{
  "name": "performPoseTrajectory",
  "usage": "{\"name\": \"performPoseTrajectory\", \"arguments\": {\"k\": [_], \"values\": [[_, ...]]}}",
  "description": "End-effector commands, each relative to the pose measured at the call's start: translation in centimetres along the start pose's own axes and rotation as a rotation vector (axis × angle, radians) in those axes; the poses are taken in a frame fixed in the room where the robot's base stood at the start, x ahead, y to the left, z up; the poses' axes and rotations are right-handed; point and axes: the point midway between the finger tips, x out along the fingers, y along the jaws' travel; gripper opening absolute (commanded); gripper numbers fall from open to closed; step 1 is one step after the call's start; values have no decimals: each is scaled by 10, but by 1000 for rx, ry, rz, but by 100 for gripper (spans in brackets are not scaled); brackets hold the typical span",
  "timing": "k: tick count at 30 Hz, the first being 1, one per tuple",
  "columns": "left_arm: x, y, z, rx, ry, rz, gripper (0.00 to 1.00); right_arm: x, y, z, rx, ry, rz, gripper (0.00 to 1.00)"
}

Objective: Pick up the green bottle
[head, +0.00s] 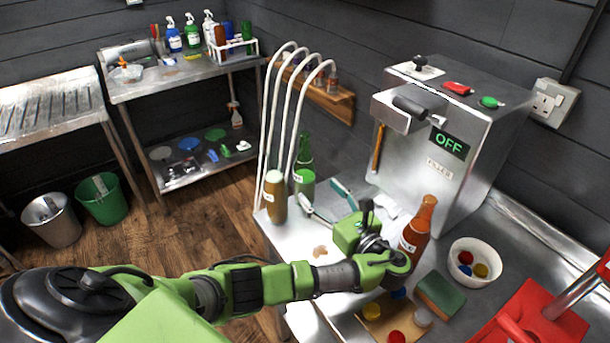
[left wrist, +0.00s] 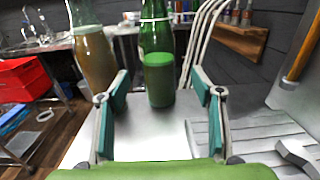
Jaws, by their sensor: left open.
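The green bottle (head: 305,181) stands upright at the far left end of the metal bench, near the curved white pipes. In the left wrist view the green bottle (left wrist: 158,78) is straight ahead, seen between the fingers, with its top cut off. My left gripper (head: 322,198) is open and empty, its teal-padded fingers pointing toward the bottle. In the left wrist view the left gripper (left wrist: 160,84) has its fingers spread on either side of the bottle's outline; whether they reach it is unclear. My right gripper is not in view.
An amber-brown bottle (head: 275,198) stands just left of the green one. Another brown bottle (head: 417,232) is close behind my left wrist. A steel machine reading OFF (head: 440,135), a white bowl (head: 475,262) and a red tool (head: 530,318) occupy the right side.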

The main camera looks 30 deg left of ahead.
Motion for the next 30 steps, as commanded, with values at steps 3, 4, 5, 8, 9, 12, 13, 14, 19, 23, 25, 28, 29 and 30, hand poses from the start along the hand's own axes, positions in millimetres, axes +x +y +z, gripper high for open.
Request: {"name": "performPoseTrajectory", "arguments": {"k": [3, 4, 5, 8, 9, 12, 13, 14, 19, 23, 25, 28, 29, 30], "values": [[19, 0, 2, 0, -2, 1, 60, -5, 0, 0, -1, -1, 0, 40], [22, 0, 2, 0, -2, 1, 60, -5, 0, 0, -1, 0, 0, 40], [24, 0, 2, 0, -1, 1, 60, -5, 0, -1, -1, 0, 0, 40], [29, 0, 1, 0, 0, 0, 60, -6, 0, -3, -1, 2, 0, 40], [32, 0, 2, 1, 0, 0, 60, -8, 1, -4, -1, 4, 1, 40], [45, 3, 5, 1, -3, 3, 60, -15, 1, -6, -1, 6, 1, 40], [50, 4, 6, 2, -3, 2, 60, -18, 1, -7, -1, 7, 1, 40], [55, 4, 6, 2, -2, 2, 60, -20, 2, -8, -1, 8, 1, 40], [76, 4, 3, 1, -1, 0, 60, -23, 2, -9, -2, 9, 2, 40], [80, 4, 2, 0, 1, -1, 60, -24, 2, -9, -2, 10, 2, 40], [80, 4, 1, 0, 2, -1, 60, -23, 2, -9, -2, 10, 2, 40], [80, 4, 1, 0, 1, -1, 60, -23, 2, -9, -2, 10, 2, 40], [80, 4, 1, 0, 1, -1, 52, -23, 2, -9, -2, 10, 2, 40], [80, 4, 2, 0, 1, -1, 42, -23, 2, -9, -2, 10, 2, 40]]}}
